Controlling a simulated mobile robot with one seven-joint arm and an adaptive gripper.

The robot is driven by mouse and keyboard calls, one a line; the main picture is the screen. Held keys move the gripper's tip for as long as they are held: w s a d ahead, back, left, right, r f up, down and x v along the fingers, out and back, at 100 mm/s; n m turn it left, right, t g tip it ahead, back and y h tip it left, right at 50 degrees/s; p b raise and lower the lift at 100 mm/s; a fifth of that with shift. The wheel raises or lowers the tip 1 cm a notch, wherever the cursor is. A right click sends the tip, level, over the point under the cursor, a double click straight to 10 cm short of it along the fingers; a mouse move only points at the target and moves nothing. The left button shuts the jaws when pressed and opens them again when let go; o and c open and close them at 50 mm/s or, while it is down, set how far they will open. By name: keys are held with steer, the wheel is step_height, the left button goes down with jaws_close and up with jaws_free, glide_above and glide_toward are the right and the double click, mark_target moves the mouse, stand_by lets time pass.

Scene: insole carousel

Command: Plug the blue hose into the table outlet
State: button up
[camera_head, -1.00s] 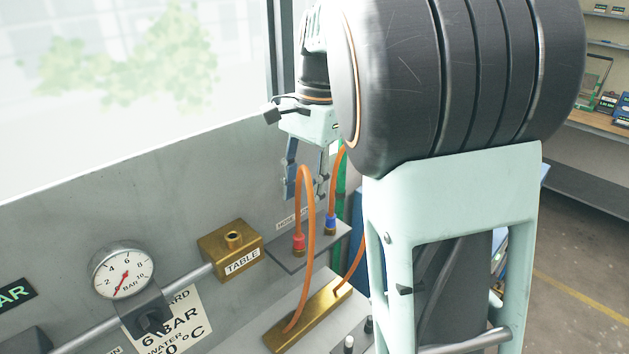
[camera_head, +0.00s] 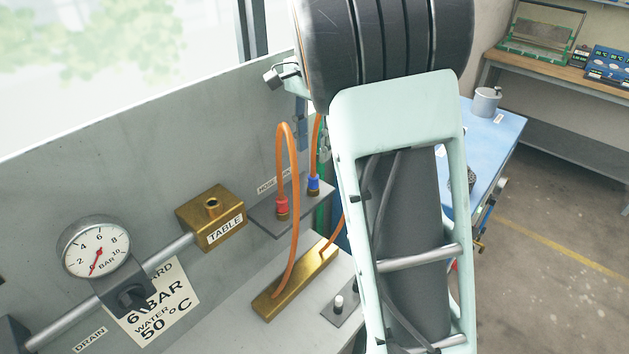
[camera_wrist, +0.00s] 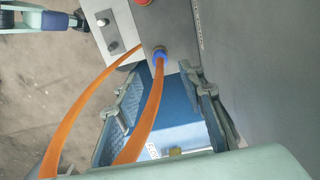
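The blue hose is an orange tube with a blue collar (camera_head: 314,184), standing upright in the parking shelf (camera_head: 262,225) beside a red-collared hose (camera_head: 282,206). In the wrist view the blue collar (camera_wrist: 160,55) sits in its fitting, and its tube runs toward the camera between the fingers. My gripper (camera_wrist: 168,106) is open, with its fingers apart and not closed on the tube. In the head view only part of one finger shows above the hoses; my arm hides the rest. The table outlet is a brass block (camera_head: 190,215) labelled TABLE, with an empty upright socket on top, left of the shelf.
A pressure gauge (camera_head: 94,250) and pipe (camera_head: 60,331) are left of the outlet. The orange hoses loop to a brass manifold (camera_head: 268,306) in front. A grey panel (camera_head: 110,185) stands behind. A blue table (camera_head: 497,135) with a mug (camera_head: 487,101) is at right.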

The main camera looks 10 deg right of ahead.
mark_target(313, 168)
step_height(313, 168, down, 9)
steer(key=b, duration=0.6)
steer(key=shift+r, duration=0.2)
steer(key=shift+p, duration=0.5)
stand_by(0.6)
jaws_close()
stand_by(0.4)
steer(key=shift+r, duration=0.2)
steer(key=shift+r+p, duration=2.85)
